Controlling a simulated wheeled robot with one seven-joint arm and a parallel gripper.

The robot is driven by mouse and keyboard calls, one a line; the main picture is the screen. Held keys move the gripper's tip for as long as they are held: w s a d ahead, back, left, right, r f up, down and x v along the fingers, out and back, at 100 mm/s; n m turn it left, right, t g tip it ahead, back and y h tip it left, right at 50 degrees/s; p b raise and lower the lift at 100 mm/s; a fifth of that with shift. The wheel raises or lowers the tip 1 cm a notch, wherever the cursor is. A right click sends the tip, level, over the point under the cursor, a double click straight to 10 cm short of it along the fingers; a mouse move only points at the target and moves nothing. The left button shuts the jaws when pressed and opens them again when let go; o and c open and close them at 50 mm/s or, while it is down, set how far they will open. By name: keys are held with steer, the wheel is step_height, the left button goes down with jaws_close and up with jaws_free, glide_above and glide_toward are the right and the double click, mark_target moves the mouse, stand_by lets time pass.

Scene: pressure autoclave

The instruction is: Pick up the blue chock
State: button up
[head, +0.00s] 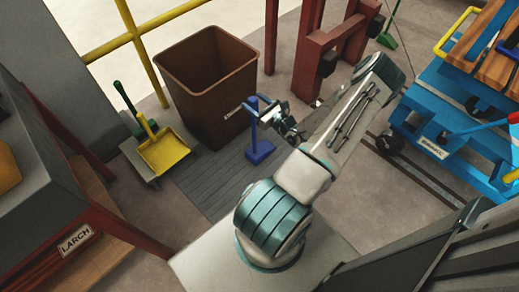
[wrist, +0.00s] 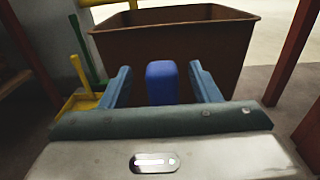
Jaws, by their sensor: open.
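The blue chock (head: 260,151) stands on the grey slatted mat in front of the brown bin, with an upright blue part rising from its base. In the wrist view the blue chock (wrist: 162,84) shows between my two fingers, with a visible space on each side. My gripper (head: 270,115) is open and sits close to the top of the upright part in the head view. In the wrist view my gripper (wrist: 160,75) has its fingers spread on either side of the blue shape. The chock's lower part is hidden there behind my gripper body.
The brown bin (head: 206,80) stands just behind the chock. A yellow dustpan (head: 165,150) and a green-handled brush (head: 125,97) are to the left. A red frame (head: 312,50) stands behind my arm. A blue cart (head: 440,105) is at the right. The slatted mat (head: 205,185) has bare room in front.

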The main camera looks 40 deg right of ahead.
mark_target(250, 98)
steer(key=w, duration=0.3)
steer(key=shift+w+b, duration=0.25)
steer(key=shift+b, duration=0.1)
jaws_close()
stand_by(0.9)
steer(key=shift+r, duration=0.1)
